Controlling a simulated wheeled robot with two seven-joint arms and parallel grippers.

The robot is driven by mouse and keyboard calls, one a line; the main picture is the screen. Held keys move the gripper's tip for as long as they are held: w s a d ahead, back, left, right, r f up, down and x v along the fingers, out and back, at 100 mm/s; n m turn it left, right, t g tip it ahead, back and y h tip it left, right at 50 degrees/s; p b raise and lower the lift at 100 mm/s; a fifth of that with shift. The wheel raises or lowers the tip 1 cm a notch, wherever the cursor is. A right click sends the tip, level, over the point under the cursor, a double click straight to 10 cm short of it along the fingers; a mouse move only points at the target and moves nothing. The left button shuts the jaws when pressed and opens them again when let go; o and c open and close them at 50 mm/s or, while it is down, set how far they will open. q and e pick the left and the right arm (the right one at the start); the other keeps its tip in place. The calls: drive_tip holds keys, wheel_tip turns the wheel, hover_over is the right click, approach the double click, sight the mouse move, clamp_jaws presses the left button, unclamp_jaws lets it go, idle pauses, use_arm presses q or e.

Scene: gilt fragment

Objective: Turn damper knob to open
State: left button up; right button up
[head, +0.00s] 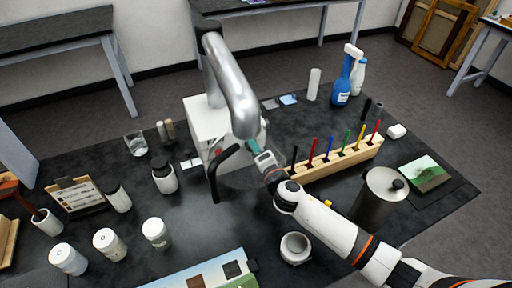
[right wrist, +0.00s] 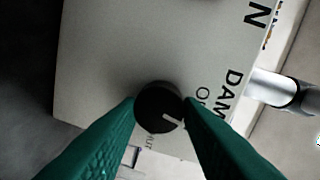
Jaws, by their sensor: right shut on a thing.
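The damper knob (right wrist: 160,112) is a round black dial on a pale panel in the right wrist view. Its white pointer line aims to the lower right of that picture. Partly hidden lettering beginning "DAM" and "O" lies to its right, and letters ending "UT" lie below it. My right gripper (right wrist: 161,102) has its green fingers on both sides of the knob, shut on it. In the head view the right gripper (head: 256,148) reaches the white box (head: 203,118), where the knob is hidden. My left gripper is not in view.
A thick metal duct (head: 232,85) rises from the box, and a black curved handle (head: 217,175) stands in front. A wooden rack (head: 335,162) of coloured pens, a steel canister (head: 378,195) and a small white cup (head: 295,248) are near my right arm. White jars stand left.

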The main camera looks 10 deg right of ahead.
drive_tip(key=shift+n+p, duration=0.3)
drive_tip(key=shift+n, duration=0.7)
drive_tip(key=o, duration=1)
drive_tip(key=b+v, duration=0.1)
drive_tip(key=v, duration=1.1)
drive_tip(key=shift+a, duration=0.15)
